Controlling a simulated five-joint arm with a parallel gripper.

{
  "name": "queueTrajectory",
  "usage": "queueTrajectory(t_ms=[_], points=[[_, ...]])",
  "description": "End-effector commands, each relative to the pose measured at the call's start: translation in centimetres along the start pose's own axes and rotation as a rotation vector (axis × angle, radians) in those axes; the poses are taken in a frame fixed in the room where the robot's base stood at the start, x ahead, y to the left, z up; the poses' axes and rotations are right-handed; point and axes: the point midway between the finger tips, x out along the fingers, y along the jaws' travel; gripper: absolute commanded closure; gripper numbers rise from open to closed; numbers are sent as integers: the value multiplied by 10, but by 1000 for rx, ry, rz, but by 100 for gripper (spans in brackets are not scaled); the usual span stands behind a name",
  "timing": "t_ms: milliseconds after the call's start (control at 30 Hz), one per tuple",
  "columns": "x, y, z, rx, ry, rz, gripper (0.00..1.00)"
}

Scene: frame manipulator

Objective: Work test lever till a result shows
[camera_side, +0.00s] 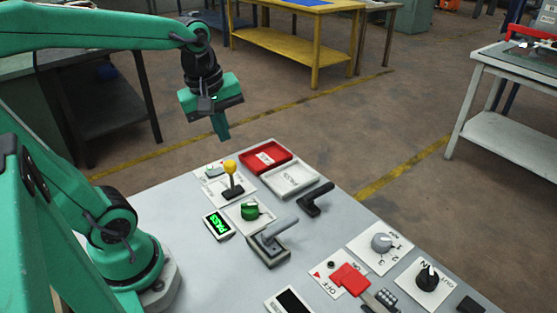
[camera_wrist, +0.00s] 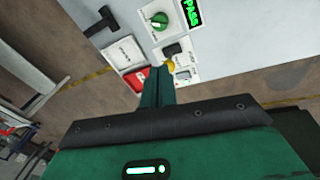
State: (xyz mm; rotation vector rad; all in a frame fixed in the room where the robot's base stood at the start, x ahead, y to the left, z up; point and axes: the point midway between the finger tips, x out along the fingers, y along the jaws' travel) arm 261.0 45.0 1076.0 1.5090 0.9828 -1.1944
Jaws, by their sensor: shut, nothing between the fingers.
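The test lever (camera_side: 231,179) has a yellow ball knob and a black base on a white plate. It stands about upright in the side view. Its yellow knob (camera_wrist: 171,63) shows beyond my fingertips in the wrist view. A small display (camera_side: 218,225) reads "PASS" in green; it also shows at the top of the wrist view (camera_wrist: 191,13). My gripper (camera_side: 223,136) is shut and empty, fingers pointing down. It is above and behind the lever in the side view, apart from it.
A red tray (camera_side: 265,158) and a white tray (camera_side: 291,179) lie right of the lever. A green knob (camera_side: 250,212), a grey lever (camera_side: 280,231) and a black handle (camera_side: 316,198) stand nearby. Dials and a red switch (camera_side: 348,279) sit farther right. Air around my gripper is clear.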

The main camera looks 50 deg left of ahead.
Motion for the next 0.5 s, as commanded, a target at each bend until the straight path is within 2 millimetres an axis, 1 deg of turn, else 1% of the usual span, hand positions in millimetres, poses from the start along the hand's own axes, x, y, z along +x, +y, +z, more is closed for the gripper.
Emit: queueTrajectory(t_ms=[100, 500], points=[[-4, -3, 9, 193, 15, 42, 100], [-10, -15, 36, 848, 109, 161, 100]])
